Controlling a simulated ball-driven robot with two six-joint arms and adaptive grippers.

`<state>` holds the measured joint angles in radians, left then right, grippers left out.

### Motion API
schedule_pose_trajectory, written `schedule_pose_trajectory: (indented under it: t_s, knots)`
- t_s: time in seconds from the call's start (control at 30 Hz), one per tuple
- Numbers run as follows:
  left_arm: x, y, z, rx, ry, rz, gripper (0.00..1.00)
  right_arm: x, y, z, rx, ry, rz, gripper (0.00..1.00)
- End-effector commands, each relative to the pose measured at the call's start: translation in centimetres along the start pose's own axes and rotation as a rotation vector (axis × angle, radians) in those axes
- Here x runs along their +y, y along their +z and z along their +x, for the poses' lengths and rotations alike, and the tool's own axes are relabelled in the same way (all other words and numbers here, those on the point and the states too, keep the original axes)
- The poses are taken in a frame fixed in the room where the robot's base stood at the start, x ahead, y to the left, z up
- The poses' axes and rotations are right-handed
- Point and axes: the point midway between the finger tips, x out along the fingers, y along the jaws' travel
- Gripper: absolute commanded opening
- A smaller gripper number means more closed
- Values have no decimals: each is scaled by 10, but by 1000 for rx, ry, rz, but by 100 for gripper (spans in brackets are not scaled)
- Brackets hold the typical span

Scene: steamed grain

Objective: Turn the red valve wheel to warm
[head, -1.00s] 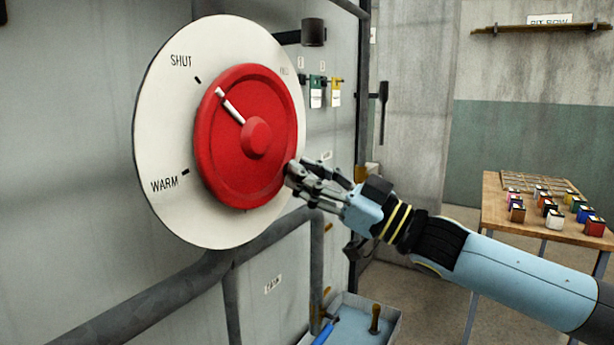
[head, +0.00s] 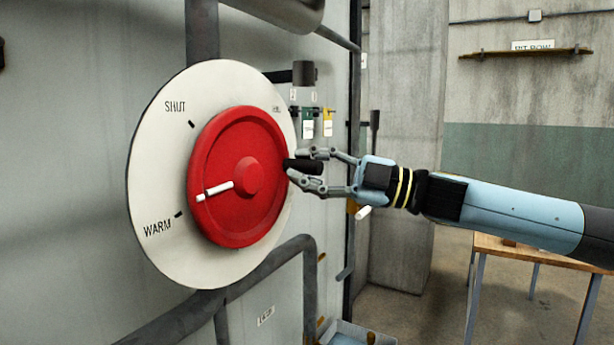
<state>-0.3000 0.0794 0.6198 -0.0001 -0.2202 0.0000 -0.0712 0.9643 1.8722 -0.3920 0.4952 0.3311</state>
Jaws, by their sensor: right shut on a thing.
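The red valve wheel (head: 265,208) sits on a round white dial plate (head: 165,262) on the grey wall. The plate reads SHUT at upper left and WARM (head: 158,228) at lower left; a third label at upper right is too small to read. The wheel's white pointer (head: 214,190) points left and slightly down, its line falling a little above the black WARM mark (head: 178,214). My right gripper (head: 304,167) is shut on the black handle (head: 302,166) at the wheel's right edge. My left gripper is not in view.
Grey pipes run above and below the dial (head: 275,262). Green and yellow tags (head: 327,122) hang on the wall behind my right gripper. A wooden table (head: 530,252) stands at right, and a blue tray (head: 350,330) is at the bottom.

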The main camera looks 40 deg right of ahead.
Motion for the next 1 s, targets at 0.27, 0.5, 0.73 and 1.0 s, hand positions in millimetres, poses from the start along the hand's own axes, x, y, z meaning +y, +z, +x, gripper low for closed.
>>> schedule_pose_trajectory:
  t_s: [0.27,0.5,0.73,1.0]
  knots:
    - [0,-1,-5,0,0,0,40,12,-7,3,2,-48,-123,0]
    - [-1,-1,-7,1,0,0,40,14,-10,4,2,-64,-161,0]
    - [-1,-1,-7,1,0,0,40,14,-10,4,2,-66,-166,0]
    - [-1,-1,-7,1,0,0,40,14,-10,4,2,-66,-165,35]
